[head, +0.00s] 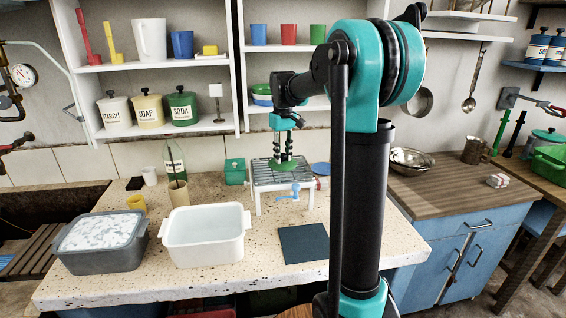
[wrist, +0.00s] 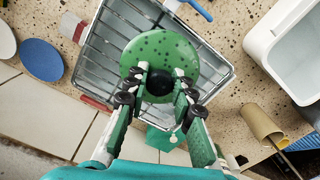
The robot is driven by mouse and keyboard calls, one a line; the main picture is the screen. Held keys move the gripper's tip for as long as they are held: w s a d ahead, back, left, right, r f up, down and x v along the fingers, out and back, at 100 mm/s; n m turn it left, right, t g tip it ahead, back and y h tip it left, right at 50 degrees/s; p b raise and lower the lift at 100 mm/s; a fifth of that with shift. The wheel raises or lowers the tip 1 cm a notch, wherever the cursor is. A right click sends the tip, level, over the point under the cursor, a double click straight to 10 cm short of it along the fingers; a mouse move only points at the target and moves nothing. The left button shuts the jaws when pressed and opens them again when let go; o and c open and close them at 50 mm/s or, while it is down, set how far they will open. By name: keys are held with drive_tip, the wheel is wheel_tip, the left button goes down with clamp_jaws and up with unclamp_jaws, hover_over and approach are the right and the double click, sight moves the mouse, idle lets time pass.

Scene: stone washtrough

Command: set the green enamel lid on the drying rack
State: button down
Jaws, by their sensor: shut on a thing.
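The green enamel lid (wrist: 158,50) is round and speckled, with a dark knob in its middle. My gripper (wrist: 159,82) is shut on the lid's knob in the wrist view. The drying rack (wrist: 96,72) is a wire-topped stand directly below the lid in that view. In the head view, my gripper (head: 283,152) points down over the rack (head: 268,178), and the lid (head: 284,165) shows at its tips, at or just above the wires. I cannot tell whether the lid touches the wires.
A white basin (head: 205,248) and a grey tub (head: 102,258) with suds stand on the speckled counter at front left. A green box (head: 235,171) is left of the rack. A blue disc (wrist: 41,59) lies beside it. A dark mat (head: 302,244) lies in front.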

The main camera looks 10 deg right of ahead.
sight(283, 155)
drive_tip(key=shift+f, duration=1.4)
drive_tip(key=c, duration=1.3)
unclamp_jaws()
drive_tip(key=shift+f, duration=0.1)
wheel_tip(283, 155, up, 12)
drive_tip(key=shift+r, duration=0.15)
